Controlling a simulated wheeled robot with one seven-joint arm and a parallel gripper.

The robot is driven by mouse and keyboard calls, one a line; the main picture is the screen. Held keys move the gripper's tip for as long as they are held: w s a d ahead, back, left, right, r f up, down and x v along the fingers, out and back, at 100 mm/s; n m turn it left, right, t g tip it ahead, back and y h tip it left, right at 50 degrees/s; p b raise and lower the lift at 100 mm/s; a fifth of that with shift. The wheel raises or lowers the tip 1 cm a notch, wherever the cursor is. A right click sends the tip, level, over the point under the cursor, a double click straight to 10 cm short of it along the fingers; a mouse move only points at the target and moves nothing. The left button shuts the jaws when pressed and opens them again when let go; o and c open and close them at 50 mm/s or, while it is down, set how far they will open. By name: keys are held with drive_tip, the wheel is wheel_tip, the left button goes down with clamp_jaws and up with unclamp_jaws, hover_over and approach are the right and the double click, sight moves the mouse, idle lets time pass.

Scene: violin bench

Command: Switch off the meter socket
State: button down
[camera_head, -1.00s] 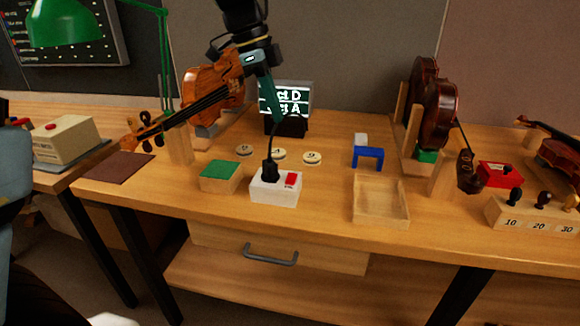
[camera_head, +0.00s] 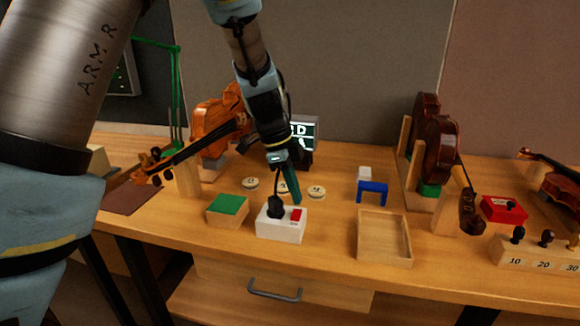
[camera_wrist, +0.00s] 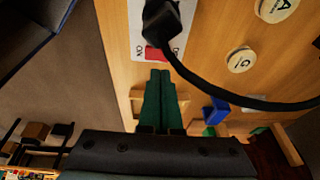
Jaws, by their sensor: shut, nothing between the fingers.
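The meter socket (camera_head: 281,229) is a white box on the workbench. A black plug (camera_head: 275,207) with a cable stands in its left part and a red rocker switch (camera_head: 297,214) is on its right part. My gripper (camera_head: 296,198) is shut and empty, its green fingers pointing down just above and behind the switch. In the wrist view the fingertips (camera_wrist: 160,74) lie close to the red switch (camera_wrist: 155,54), beside the ON marking. I cannot tell whether they touch it. The lit meter display (camera_head: 303,137) stands behind, partly hidden by my arm.
A green-topped block (camera_head: 228,207) stands left of the socket, and an empty wooden tray (camera_head: 384,262) lies to its right. Round lettered discs (camera_head: 316,192) lie behind it. A violin (camera_head: 213,125) leans at the back left. The black cable (camera_wrist: 225,94) runs near my fingers.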

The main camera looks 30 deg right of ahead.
sight(298, 213)
drive_tip(key=shift+w+d+f+p, duration=0.15)
drive_tip(key=shift+f+p, duration=0.15)
drive_tip(key=shift+f, duration=1.05)
drive_tip(key=shift+w+d+f+g, duration=0.1)
drive_tip(key=shift+f+g, duration=0.2)
drive_tip(key=shift+s+a+r+b, duration=0.1)
drive_tip(key=shift+s+a+b, duration=0.4)
drive_tip(key=shift+s+a, duration=0.15)
drive_tip(key=shift+r, duration=0.1)
